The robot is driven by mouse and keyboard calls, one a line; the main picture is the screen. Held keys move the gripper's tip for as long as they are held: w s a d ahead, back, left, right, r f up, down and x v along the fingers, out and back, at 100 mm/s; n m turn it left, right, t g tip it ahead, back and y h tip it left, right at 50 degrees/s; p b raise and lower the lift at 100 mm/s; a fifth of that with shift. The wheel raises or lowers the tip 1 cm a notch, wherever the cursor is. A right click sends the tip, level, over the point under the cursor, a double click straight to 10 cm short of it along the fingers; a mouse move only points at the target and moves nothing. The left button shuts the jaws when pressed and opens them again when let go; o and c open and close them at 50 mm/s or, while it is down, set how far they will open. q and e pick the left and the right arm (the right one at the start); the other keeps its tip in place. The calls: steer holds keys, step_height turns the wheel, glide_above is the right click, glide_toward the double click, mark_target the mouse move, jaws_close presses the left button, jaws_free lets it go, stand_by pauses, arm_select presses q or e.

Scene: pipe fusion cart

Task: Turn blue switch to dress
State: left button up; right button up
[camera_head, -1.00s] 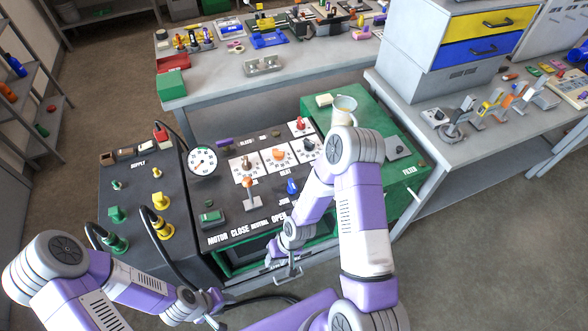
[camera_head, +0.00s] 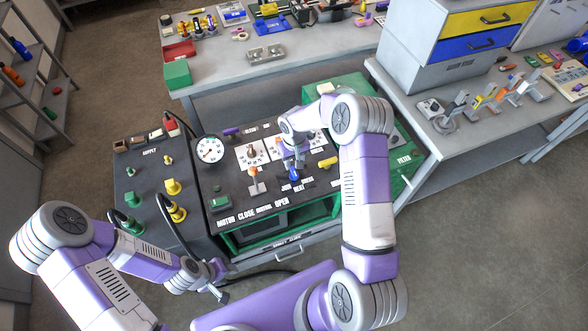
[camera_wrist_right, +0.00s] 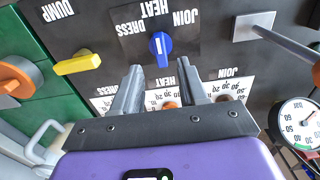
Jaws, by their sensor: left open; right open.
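The blue switch (camera_head: 294,174) is on the dark sloped panel of the cart. In the right wrist view the blue switch (camera_wrist_right: 160,46) sits upside down to the lettering, with DRESS, HEAT and JOIN around it. Its white mark lies roughly along the line to HEAT. My right gripper (camera_wrist_right: 160,72) is open, its two fingertips just short of the switch, one to each side in line with it, with nothing between them. In the head view my right gripper (camera_head: 293,161) is above the panel, partly hidden by its wrist. My left gripper (camera_head: 220,281) is open and empty, low in front of the cart.
A yellow handle (camera_wrist_right: 77,63) labelled DUMP, an orange knob (camera_wrist_right: 12,80) and a metal lever (camera_wrist_right: 255,27) flank the switch. A pressure gauge (camera_head: 210,149) is at the panel's left. Hoses and valves crowd the supply unit (camera_head: 135,190).

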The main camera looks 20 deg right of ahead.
mark_target(294, 171)
step_height(294, 171, down, 6)
steer(key=shift+r, duration=0.1)
jaws_close()
stand_by(0.4)
